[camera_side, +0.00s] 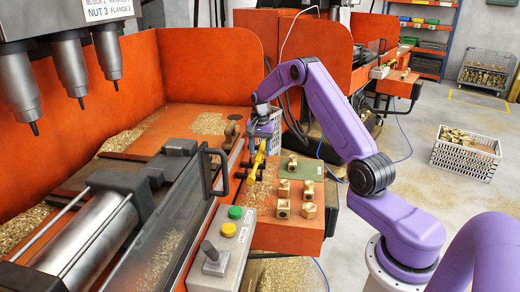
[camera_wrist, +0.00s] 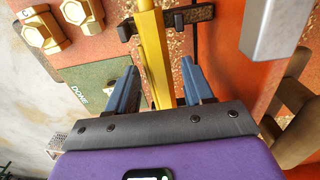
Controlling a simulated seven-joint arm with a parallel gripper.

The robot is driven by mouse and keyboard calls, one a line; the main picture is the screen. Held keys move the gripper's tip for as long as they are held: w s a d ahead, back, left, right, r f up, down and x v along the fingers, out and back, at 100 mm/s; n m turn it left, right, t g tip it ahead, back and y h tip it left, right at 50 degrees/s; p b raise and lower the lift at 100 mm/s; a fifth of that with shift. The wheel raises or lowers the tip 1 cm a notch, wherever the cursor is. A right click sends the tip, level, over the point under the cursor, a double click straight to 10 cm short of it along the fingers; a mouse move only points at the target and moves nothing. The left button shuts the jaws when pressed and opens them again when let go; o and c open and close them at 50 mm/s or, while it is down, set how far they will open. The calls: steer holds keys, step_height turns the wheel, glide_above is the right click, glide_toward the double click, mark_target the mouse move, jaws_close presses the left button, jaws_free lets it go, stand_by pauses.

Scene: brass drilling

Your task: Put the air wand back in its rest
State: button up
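The air wand is a yellow bar; in the wrist view (camera_wrist: 152,55) it runs from the top edge down between my fingers. In the side view the wand (camera_side: 257,162) is tilted, below my gripper (camera_side: 262,130) at the orange bench's edge. My gripper's two blue fingers (camera_wrist: 160,85) stand apart, one on each side of the wand, with a narrow gap showing at each side. A black bracket, apparently the rest (camera_wrist: 196,15), has an upright on each side of the wand. Whether the wand is seated in it I cannot tell. The wand's lower end is hidden by my gripper.
Several brass parts (camera_side: 283,208) stand on the orange bench right of the wand, near a green mat marked DONE (camera_wrist: 100,82). A black handle (camera_side: 216,172), a button box (camera_side: 222,250) and spindles (camera_side: 70,65) are to the left. A crate (camera_side: 466,158) sits on the floor.

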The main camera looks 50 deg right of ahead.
steer(key=shift+r, duration=0.1)
step_height(320, 180, up, 12)
stand_by(0.5)
steer(key=s+a+r+n, duration=0.1)
steer(key=a+n, duration=0.1)
steer(key=a, duration=0.3)
steer(key=s+a+r+n, duration=0.1)
steer(key=a+n, duration=0.2)
steer(key=a, duration=0.3)
steer(key=s+a+r+n, duration=0.1)
steer(key=a+r+n, duration=0.1)
steer(key=a, duration=0.3)
steer(key=shift+a+n+h, duration=0.2)
steer(key=shift+n+h, duration=0.2)
steer(key=shift+n, duration=0.2)
steer(key=s+a+n, duration=0.7)
steer(key=s+a, duration=0.1)
steer(key=s, duration=0.3)
steer(key=s+a+n, duration=0.7)
steer(key=s, duration=0.3)
steer(key=s+d+f+n+y, duration=0.1)
steer(key=s+f+n, duration=0.2)
steer(key=s, duration=1.2)
steer(key=shift+s+d+f, duration=0.2)
steer(key=shift+s+d, duration=0.05)
steer(key=shift+d, duration=0.05)
